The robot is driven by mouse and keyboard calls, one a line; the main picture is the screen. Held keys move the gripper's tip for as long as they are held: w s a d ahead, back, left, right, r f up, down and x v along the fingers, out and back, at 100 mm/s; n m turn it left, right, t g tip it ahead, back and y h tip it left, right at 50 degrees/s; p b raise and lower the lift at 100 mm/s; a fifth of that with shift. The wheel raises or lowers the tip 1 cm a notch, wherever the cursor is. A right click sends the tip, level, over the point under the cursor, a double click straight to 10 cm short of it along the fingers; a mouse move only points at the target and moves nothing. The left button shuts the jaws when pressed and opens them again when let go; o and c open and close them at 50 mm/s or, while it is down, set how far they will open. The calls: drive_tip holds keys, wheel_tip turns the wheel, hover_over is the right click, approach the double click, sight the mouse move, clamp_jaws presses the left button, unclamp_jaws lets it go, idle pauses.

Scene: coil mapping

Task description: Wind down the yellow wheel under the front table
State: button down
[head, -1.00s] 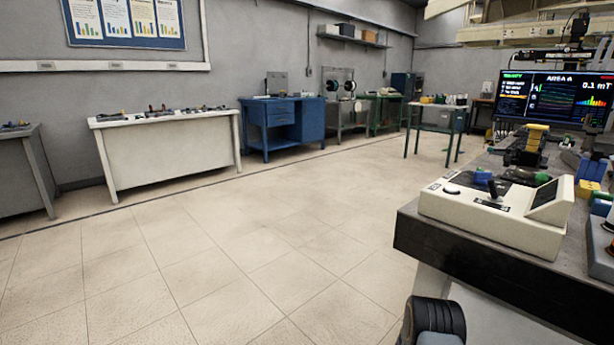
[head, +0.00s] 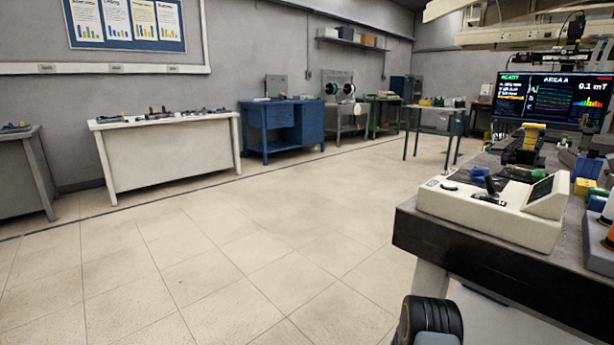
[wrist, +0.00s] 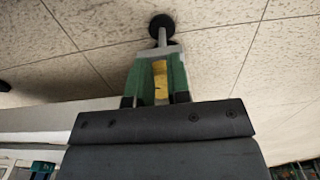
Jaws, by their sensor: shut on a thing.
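In the wrist view my gripper (wrist: 159,84) has two green fingers closed around the yellow wheel (wrist: 160,76), of which only a narrow strip shows between them. Just beyond the fingertips a grey stem (wrist: 162,40) leads to a round black foot (wrist: 162,25) against the pale tiled floor. Whether the foot touches the floor is hard to tell. The front table (head: 480,262) stands at the right in the head view, with a dark top edge and a pale leg. My gripper and the yellow wheel do not show in the head view.
A cream control box (head: 490,212) with a small lever sits on the front table's near corner. A monitor (head: 550,100) stands behind it. A white table (head: 170,155) and a blue bench (head: 282,125) line the far wall. The tiled floor between is clear.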

drive_tip(key=shift+s+a+f, duration=0.1)
drive_tip(key=shift+a+f, duration=0.15)
drive_tip(key=shift+f, duration=0.3)
wheel_tip(320, 180, up, 6)
drive_tip(key=p, duration=0.5)
